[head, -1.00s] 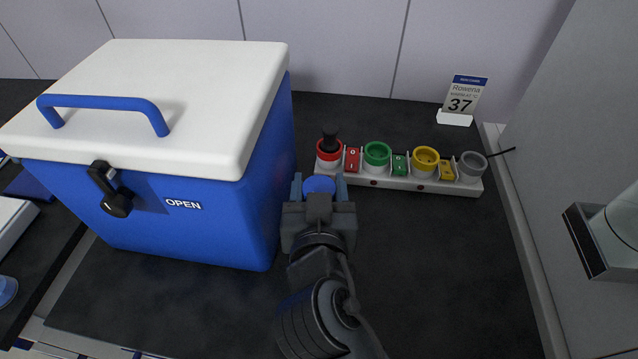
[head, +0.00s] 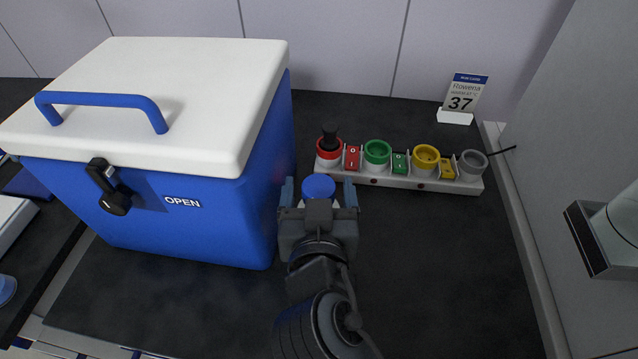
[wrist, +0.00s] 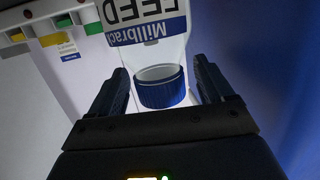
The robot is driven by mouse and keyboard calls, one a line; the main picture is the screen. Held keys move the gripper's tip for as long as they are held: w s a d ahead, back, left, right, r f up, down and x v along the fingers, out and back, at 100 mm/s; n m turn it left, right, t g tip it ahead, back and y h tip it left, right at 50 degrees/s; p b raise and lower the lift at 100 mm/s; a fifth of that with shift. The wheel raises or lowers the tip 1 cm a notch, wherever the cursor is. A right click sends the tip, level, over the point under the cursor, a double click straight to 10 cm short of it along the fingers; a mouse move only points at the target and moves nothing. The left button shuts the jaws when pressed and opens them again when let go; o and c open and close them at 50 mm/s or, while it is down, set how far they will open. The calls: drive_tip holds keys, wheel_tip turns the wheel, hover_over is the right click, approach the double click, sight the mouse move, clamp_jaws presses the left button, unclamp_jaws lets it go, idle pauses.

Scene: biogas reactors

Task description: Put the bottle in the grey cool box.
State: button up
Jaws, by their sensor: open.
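The bottle has a blue cap (head: 318,185). My gripper (head: 318,193) is open, one finger on each side of the cap, with a gap on both sides. Most of the bottle is hidden under my gripper in the head view. A blue cool box (head: 225,215) with a white lid stands just left of my gripper. Its lid is down. I see no grey cool box.
A strip (head: 400,180) with red, green, yellow and grey sockets lies behind and right; a black plug is in the red one. A card (head: 463,97) reading "Rowena 37" stands at the back. The dark bench (head: 440,260) at right is clear. A wall bounds it.

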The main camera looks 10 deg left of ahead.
drive_tip(key=b+v, duration=0.1)
drive_tip(key=v, duration=0.9)
drive_tip(key=shift+s+b, duration=0.15)
drive_tip(key=shift+b, duration=0.25)
drive_tip(key=shift+d, duration=0.1)
